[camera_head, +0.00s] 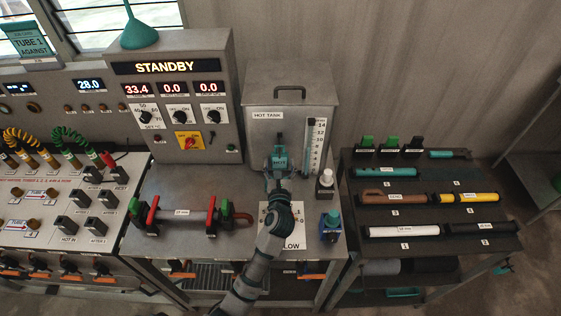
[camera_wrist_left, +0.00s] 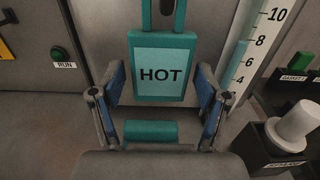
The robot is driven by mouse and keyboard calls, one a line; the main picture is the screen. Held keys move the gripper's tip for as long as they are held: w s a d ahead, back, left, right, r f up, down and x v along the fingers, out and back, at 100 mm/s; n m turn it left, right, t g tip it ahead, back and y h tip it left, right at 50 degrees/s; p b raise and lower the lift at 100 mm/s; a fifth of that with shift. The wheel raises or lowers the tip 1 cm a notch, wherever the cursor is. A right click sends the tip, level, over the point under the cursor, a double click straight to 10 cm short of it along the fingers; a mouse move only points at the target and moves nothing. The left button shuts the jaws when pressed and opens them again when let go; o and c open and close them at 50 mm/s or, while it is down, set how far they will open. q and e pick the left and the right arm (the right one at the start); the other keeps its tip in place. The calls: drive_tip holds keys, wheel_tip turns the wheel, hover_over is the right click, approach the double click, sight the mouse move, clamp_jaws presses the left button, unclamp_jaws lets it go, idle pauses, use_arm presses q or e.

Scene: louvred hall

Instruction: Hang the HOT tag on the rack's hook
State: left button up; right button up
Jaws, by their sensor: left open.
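The HOT tag (camera_wrist_left: 162,72) is a teal frame with a pale face and black letters, upright in the left wrist view. Its teal loop surrounds a dark peg at the top edge of that view. The tag also shows small in the head view (camera_head: 280,158), in front of the grey hot tank (camera_head: 262,97). My left gripper (camera_wrist_left: 166,92) is open, one blue-padded finger on each side of the tag; I cannot tell whether either touches it. A teal bar (camera_wrist_left: 150,132) shows below the tag, between the fingers. I cannot make out the rack's hook for certain. My right gripper is out of view.
A clamped tube (camera_head: 180,213) lies at left. A dark rack (camera_head: 345,197) with tubes stands at right. The STANDBY panel (camera_head: 235,75) rises back left.

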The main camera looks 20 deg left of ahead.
use_arm(q)
drive_tip(key=shift+w+a+f, duration=0.15)
drive_tip(key=shift+w+a, duration=0.3)
drive_tip(key=shift+w, duration=0.05)
drive_tip(key=shift+d+r+p, duration=0.2)
drive_tip(key=shift+d+p, duration=0.1)
drive_tip(key=shift+d, duration=0.3)
drive_tip(key=shift+a+f, duration=0.1)
drive_tip(key=shift+a, duration=0.25)
drive_tip(key=shift+c, duration=1.4)
clamp_jaws()
